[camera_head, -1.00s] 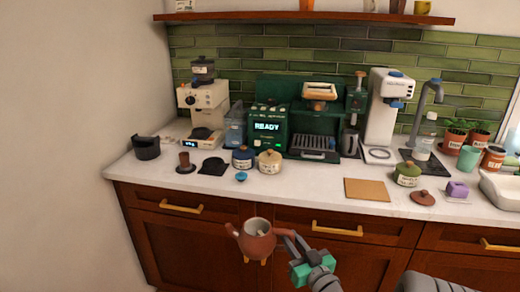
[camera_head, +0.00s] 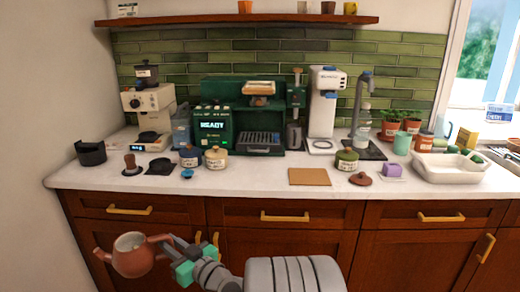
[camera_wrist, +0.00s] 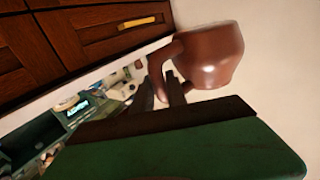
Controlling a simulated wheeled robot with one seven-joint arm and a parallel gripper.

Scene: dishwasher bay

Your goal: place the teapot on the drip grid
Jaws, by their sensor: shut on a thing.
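The brown teapot (camera_head: 133,262) is open at the top and looks roughly upright, held in the air in front of the lower cabinets, below counter height. My gripper (camera_head: 172,244) is shut on its handle, on the right side of the pot. In the wrist view the teapot (camera_wrist: 212,55) hangs beyond the fingers (camera_wrist: 160,92), which close on the handle. The drip grid (camera_head: 259,142) is a dark slotted tray at the foot of the green espresso machine (camera_head: 215,125). It looks empty, and the teapot is well apart from it, lower and to the left.
Jars (camera_head: 215,158) stand left of the grid near the counter front. A cork-coloured board (camera_head: 310,177), a green jar (camera_head: 346,160) and a brown lid (camera_head: 361,179) lie to the right. A white machine (camera_head: 323,105) stands right of the grid. Counter in front of the grid is clear.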

